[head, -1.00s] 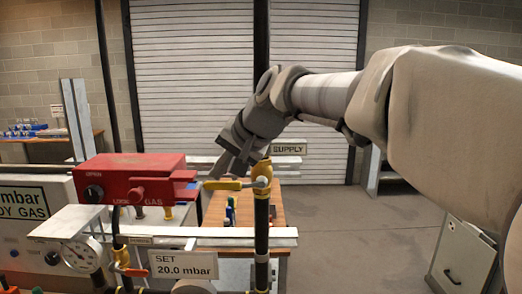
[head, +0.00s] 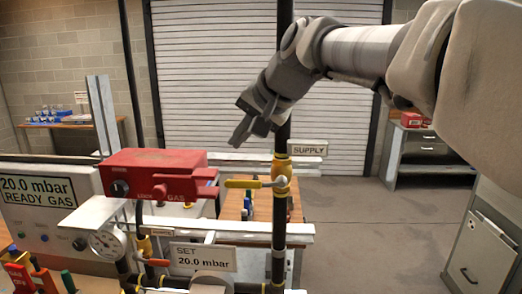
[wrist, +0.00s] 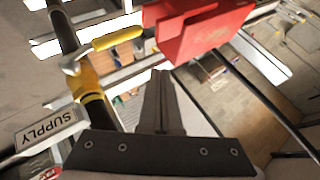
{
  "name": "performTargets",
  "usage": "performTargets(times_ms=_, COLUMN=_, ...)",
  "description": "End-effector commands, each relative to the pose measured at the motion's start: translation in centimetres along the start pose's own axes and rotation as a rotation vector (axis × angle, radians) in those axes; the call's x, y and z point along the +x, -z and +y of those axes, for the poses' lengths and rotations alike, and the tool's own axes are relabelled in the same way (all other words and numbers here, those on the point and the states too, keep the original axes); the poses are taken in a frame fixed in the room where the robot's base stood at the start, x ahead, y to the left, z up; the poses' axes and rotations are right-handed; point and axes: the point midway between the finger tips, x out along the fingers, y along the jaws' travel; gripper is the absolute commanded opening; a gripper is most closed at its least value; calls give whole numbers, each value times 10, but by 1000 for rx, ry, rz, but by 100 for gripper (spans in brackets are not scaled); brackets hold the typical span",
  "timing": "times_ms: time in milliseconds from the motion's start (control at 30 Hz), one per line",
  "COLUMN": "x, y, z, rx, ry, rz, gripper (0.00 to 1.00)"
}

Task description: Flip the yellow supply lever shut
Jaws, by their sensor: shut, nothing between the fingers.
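The yellow supply lever (head: 243,183) sticks out level to the left from a valve on the dark vertical pipe (head: 279,215). The valve's yellow body (head: 281,168) is beside the SUPPLY tag (head: 307,149). In the wrist view the lever (wrist: 118,38) lies crosswise to the pipe (wrist: 64,30), near the upper middle. My gripper (head: 236,140) is shut and empty. In the head view it shows above the lever's free end, apart from it. In the wrist view its closed fingers (wrist: 160,100) point up the picture, below the lever, with a gap between.
A pressure gauge (head: 108,240) and a SET 20.0 mbar sign (head: 203,257) are lower left. Open floor lies at right.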

Motion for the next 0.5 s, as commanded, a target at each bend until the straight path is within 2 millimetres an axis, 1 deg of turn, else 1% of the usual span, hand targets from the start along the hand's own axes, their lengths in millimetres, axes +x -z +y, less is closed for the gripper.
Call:
performTargets(times_ms=33, x=-10, y=-1, z=-6, rx=-5, ry=2, rz=4, gripper=0)
performTargets(times_ms=200, x=-38, y=-4, z=-22, rx=-2, ry=2, rz=3, gripper=0)
performTargets(times_ms=333, x=-50, y=-5, z=-30, rx=-1, ry=1, rz=1, gripper=0)
performTargets(times_ms=500, x=-56, y=-6, z=-33, rx=0, ry=0, rz=0, gripper=0)
